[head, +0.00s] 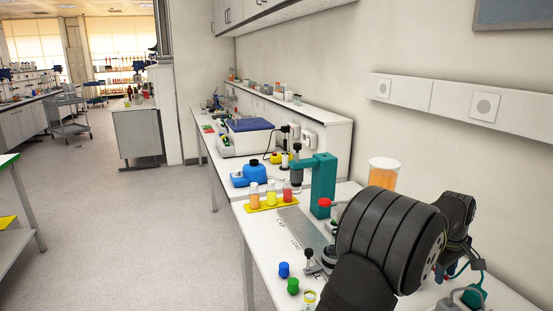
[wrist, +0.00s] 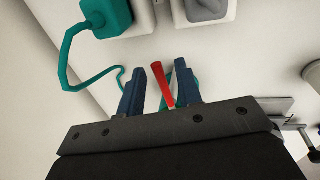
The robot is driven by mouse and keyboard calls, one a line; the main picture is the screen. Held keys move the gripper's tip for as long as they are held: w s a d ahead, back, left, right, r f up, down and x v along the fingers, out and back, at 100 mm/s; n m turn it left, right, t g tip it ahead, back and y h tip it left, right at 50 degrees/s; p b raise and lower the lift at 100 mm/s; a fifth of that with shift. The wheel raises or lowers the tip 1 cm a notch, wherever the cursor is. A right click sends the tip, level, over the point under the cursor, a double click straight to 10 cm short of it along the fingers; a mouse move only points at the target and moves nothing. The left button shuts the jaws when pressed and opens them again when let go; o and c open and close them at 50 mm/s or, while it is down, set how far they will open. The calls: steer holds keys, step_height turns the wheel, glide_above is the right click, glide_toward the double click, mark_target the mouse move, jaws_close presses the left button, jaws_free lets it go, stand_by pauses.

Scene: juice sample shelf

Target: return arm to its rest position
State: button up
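My gripper (wrist: 165,82) shows in the wrist view with its dark blue fingers apart. A slim red piece (wrist: 163,84) shows between the fingers; I cannot tell whether it touches them or lies beyond. I see no sample held. In the wrist view the gripper faces a pale surface with a teal plug (wrist: 108,14) and a grey plug (wrist: 207,9) in sockets.
A teal stand (head: 323,183) and an orange-filled container (head: 384,173) are close behind my arm. A yellow rack (head: 271,202) holds colored samples. A blue cap (head: 284,269) and a green cap (head: 293,286) lie near the front edge. A teal cable (wrist: 66,62) loops near the gripper.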

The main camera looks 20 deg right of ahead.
steer(key=shift+a+m, duration=0.5)
steer(key=shift+m, duration=0.3)
steer(key=shift+r, duration=0.1)
steer(key=o, duration=1.1)
steer(key=shift+w, duration=0.1)
steer(key=o, duration=0.4)
steer(key=w+a+r+t, duration=0.1)
steer(key=w+a+r, duration=0.7)
steer(key=r, duration=0.1)
steer(key=shift+w+a+r+t, duration=0.2)
steer(key=shift+w+r+t, duration=0.1)
steer(key=shift+w+r, duration=0.1)
steer(key=w+a+r+t, duration=0.1)
steer(key=w+a+r, duration=0.2)
steer(key=a+r, duration=0.3)
steer(key=w+a+r+t, duration=0.1)
steer(key=w+a+r, duration=0.35)
steer(key=a, duration=0.35)
steer(key=x, duration=0.9)
steer(key=shift+f+n, duration=0.2)
steer(key=shift+n, duration=0.2)
steer(key=shift+r, duration=0.1)
